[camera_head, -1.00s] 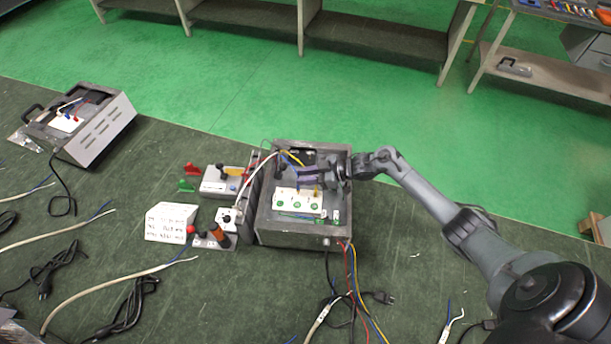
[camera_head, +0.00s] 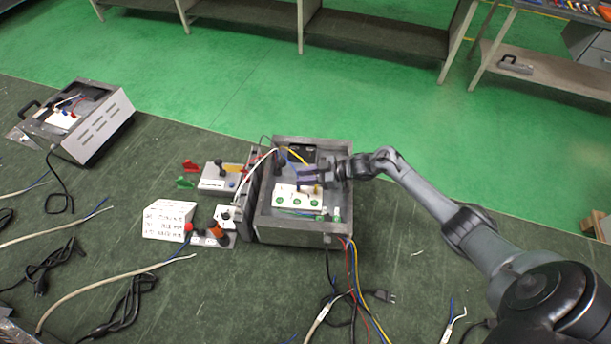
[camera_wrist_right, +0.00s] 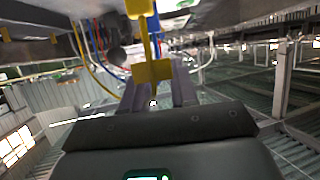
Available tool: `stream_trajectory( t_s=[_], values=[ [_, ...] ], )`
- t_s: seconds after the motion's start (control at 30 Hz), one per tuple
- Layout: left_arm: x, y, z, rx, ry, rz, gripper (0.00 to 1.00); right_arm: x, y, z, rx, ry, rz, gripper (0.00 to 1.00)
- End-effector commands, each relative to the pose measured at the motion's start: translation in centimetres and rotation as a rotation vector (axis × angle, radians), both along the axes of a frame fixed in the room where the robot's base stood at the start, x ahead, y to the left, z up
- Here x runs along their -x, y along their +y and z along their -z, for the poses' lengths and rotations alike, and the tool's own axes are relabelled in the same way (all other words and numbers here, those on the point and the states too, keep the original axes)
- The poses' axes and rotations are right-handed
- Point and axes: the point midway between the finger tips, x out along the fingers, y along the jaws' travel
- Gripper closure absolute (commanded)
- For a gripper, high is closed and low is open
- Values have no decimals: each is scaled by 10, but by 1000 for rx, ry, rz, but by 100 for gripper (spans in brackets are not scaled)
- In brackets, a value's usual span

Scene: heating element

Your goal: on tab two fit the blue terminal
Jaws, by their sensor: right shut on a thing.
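The open grey box (camera_head: 290,240) holds a white block (camera_head: 297,201) with round green marks. A small brass-yellow post (camera_head: 317,189) stands at the block's far right. My right gripper (camera_head: 304,179) reaches in from the right, just above the block's far edge. In the right wrist view its fingers (camera_wrist_right: 155,97) are shut around the lower end of a yellow piece (camera_wrist_right: 153,70). Blue wires (camera_wrist_right: 97,42) hang to the left of it there. My left gripper is out of view.
A yellow wire (camera_head: 296,157) loops inside the box behind the gripper. A switch unit (camera_head: 222,178) with red and green clips and a white card block (camera_head: 168,220) stand left of the box. Wires hang over its front edge.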

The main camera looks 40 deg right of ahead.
Motion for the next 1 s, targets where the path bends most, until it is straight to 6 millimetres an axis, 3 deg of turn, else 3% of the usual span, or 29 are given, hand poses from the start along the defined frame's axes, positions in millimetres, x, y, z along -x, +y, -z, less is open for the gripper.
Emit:
stream_trajectory(
  t_s=[0.1,0.13,0.3,0.7,1.0],
  values=[
    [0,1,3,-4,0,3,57,0,0,4,0,0,0,100],
    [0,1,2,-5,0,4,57,0,0,2,1,-1,0,67],
    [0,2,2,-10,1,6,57,0,0,2,1,-1,0,42],
    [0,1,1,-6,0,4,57,4,-4,0,1,-1,1,42],
    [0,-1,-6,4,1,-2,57,34,-31,-17,4,2,1,42]
  ],
)
